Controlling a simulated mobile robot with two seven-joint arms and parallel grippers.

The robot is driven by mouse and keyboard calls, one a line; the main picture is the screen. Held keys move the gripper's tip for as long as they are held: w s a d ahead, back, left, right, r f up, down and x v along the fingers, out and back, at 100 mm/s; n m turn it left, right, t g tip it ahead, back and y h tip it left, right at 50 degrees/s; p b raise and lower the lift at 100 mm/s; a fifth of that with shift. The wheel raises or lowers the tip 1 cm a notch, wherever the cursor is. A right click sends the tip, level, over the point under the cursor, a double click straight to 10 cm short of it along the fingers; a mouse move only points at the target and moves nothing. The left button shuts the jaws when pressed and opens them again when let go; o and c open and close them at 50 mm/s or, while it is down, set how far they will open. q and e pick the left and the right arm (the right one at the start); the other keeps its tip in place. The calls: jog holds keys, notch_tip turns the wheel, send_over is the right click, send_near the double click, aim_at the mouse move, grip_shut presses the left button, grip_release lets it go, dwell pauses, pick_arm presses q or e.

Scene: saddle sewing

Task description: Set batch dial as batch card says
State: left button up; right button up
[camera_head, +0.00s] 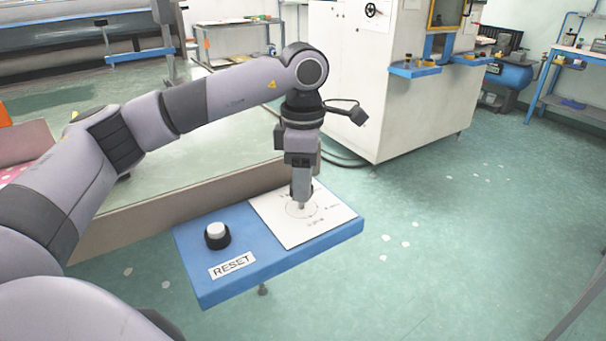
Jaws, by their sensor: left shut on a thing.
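The batch dial's white face plate (322,233) lies on the right part of a blue panel (270,274). It bears a printed circle and small marks around it that are too small to read. My left gripper (301,204) points straight down at the middle of the circle and is shut on the dial knob, which the fingers mostly hide. The knob's pointing direction cannot be made out. No batch card can be made out in this view. My right gripper is not in view.
A white-topped black button (217,234) stands on the panel's left part, above a RESET label (232,265). A white cabinet (400,90) stands farther back. Open green floor (480,240) lies to the right.

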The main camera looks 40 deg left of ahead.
pick_arm(q)
jog(key=n+p, duration=0.1)
jog(key=n, duration=0.4)
jog(key=shift+w+r+n, duration=0.1)
jog(key=shift+n, duration=0.2)
jog(key=n, duration=0.3)
jog(key=shift+a+p, duration=0.1)
jog(key=shift+p, duration=0.25)
jog(key=shift+n, duration=0.9)
jog(key=o, duration=1.1)
jog(key=shift+c, duration=0.2)
